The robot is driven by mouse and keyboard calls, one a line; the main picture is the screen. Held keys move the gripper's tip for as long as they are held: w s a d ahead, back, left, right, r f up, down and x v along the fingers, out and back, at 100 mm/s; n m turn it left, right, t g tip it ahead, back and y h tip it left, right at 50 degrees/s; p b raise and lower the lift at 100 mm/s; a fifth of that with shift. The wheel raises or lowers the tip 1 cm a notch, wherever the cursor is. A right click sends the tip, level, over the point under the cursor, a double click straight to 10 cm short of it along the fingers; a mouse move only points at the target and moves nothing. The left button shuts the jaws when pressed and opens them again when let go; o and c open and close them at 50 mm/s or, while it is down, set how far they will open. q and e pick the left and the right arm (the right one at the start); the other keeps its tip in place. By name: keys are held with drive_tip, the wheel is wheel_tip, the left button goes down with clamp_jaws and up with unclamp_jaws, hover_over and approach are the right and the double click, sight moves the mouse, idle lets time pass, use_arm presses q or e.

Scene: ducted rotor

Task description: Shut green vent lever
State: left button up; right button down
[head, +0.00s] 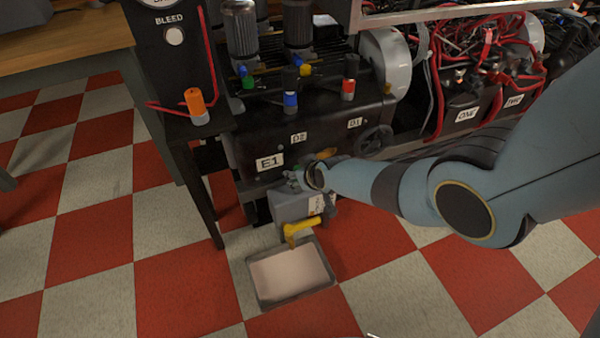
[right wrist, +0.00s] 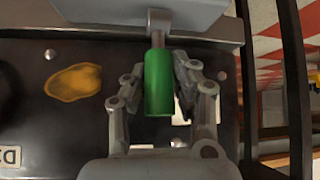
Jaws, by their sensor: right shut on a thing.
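The green vent lever (right wrist: 158,85) is a green cylindrical handle on a metal stem, seen in the right wrist view. My right gripper (right wrist: 160,72) has one finger on each side of this handle and is shut on it. In the head view my right gripper (head: 303,180) is low at the front of the black machine, just right of the E1 label; there the lever is mostly hidden by the gripper. My left gripper is not in view.
A yellow-handled tap (head: 300,228) sticks out below the gripper, over a shallow tray (head: 262,300) on the checkered floor. A black handwheel (head: 374,139) is to the right. Knobs and canisters stand above. A stand with an orange knob (head: 195,101) is at left.

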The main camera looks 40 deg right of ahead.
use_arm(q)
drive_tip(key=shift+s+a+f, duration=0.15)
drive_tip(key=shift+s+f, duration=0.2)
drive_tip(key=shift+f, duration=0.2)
use_arm(e)
drive_tip(key=shift+w+d+g, duration=0.25)
drive_tip(key=shift+w+g, duration=0.05)
drive_tip(key=shift+g, duration=0.1)
drive_tip(key=c, duration=1.1)
unclamp_jaws()
drive_tip(key=shift+o, duration=0.2)
drive_tip(key=shift+a, duration=0.1)
drive_tip(key=shift+s, duration=0.1)
drive_tip(key=shift+s+r, duration=0.35)
drive_tip(key=shift+r, duration=0.05)
drive_tip(key=v, duration=1.1)
